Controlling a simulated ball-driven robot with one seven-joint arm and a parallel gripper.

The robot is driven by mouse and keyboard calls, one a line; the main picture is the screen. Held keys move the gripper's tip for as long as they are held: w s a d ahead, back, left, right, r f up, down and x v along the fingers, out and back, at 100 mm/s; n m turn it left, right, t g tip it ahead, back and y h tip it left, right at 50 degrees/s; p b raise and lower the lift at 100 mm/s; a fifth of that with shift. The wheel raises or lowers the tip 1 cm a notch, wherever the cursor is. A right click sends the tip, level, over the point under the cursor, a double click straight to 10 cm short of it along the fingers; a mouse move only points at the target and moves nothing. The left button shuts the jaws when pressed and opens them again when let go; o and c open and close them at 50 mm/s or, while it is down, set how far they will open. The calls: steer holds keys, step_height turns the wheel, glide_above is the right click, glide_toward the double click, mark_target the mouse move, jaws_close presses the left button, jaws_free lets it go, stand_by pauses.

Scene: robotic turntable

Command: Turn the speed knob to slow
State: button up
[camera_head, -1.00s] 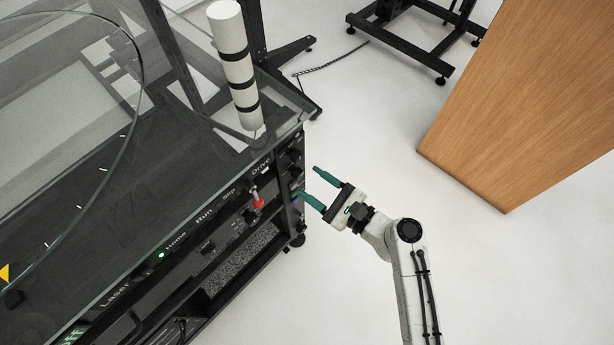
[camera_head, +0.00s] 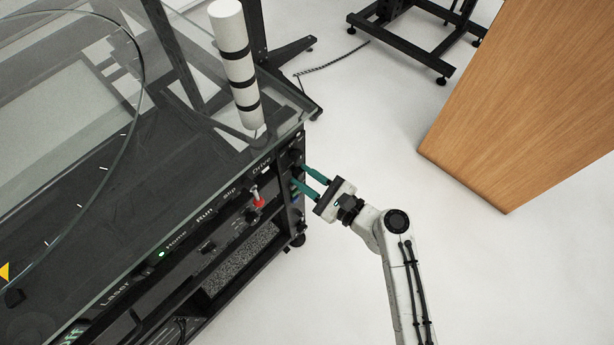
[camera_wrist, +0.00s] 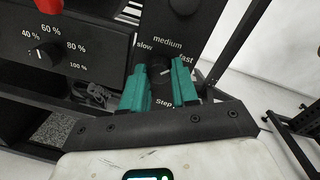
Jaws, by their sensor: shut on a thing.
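The speed knob (camera_wrist: 160,71) is a dark round knob on the black front panel, below the labels slow, medium and fast in the wrist view. A small white mark shows on it, but its exact setting is hard to read. My gripper (camera_wrist: 159,80) has its two green fingers on either side of the knob and is shut on it. In the head view my gripper (camera_head: 300,174) reaches the panel's right end from the right. The fingers hide the knob there.
A percent dial (camera_wrist: 44,54) and a red-tipped switch (camera_head: 256,197) sit left of the knob. The glass-topped turntable cabinet (camera_head: 190,165) bears a white cylinder with black bands (camera_head: 234,62). A wooden block (camera_head: 520,100) stands at right, with clear floor between.

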jaws_close()
steer(key=shift+n, duration=0.3)
steer(key=n+b, duration=0.1)
steer(key=n, duration=0.2)
steer(key=shift+f+n+b, duration=0.1)
steer(key=shift+n+b, duration=0.2)
steer(key=shift+b, duration=0.05)
steer(key=n+b, duration=0.2)
steer(key=n, duration=0.2)
steer(key=shift+s+h, duration=0.1)
steer(key=shift+h, duration=0.3)
steer(key=n+b, duration=0.3)
steer(key=n, duration=0.2)
steer(key=shift+n+t+h+b, duration=0.3)
steer(key=shift+n+b, duration=1)
steer(key=shift+n, duration=0.6)
